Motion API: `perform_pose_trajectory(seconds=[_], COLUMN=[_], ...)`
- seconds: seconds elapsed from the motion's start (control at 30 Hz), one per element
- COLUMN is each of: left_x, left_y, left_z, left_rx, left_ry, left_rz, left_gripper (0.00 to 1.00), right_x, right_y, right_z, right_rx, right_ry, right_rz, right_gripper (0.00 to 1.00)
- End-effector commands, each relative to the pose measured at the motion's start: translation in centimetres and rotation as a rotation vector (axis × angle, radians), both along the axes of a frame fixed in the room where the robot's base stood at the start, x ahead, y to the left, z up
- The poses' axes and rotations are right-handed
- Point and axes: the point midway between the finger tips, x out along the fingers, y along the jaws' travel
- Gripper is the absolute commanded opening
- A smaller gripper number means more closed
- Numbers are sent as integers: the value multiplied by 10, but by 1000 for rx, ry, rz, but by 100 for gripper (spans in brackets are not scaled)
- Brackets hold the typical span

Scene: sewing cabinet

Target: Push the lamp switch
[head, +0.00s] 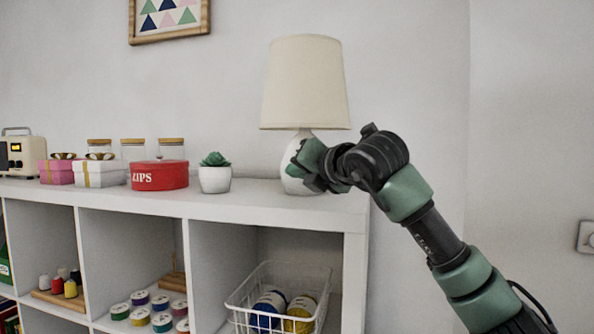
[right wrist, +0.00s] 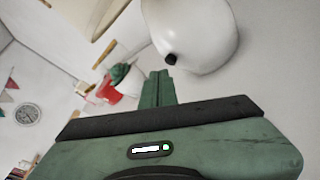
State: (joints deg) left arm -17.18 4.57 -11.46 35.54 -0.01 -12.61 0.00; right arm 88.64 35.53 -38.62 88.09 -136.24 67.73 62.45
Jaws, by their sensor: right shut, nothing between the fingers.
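The lamp (head: 305,85) has a cream shade and a rounded white base, and stands at the right end of the white cabinet top. In the right wrist view its glossy white base (right wrist: 205,35) carries a small dark switch (right wrist: 171,59). My right gripper (head: 300,168) is in front of the lamp base and hides much of it in the head view. Its shut, empty fingers (right wrist: 159,76) show in the right wrist view, with the tips close to the switch. I cannot tell whether they touch it. My left gripper is not in view.
A succulent in a white pot (head: 215,178) stands just left of the lamp. Further left are a red tin (head: 160,176), gift boxes (head: 100,173) and jars. Below, a wire basket (head: 280,290) holds yarn. A wall plate (head: 586,237) is at far right.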

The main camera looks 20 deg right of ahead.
Motion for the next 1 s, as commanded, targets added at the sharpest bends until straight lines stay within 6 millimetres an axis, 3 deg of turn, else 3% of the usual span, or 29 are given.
perform_pose_trajectory(seconds=[1.0], left_x=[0], left_y=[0], left_z=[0], left_rx=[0], left_ry=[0], left_rz=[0], left_gripper=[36], right_x=[8], right_y=[-5], right_z=[0], right_rx=[0], right_ry=[0], right_rz=[0], right_gripper=[0])
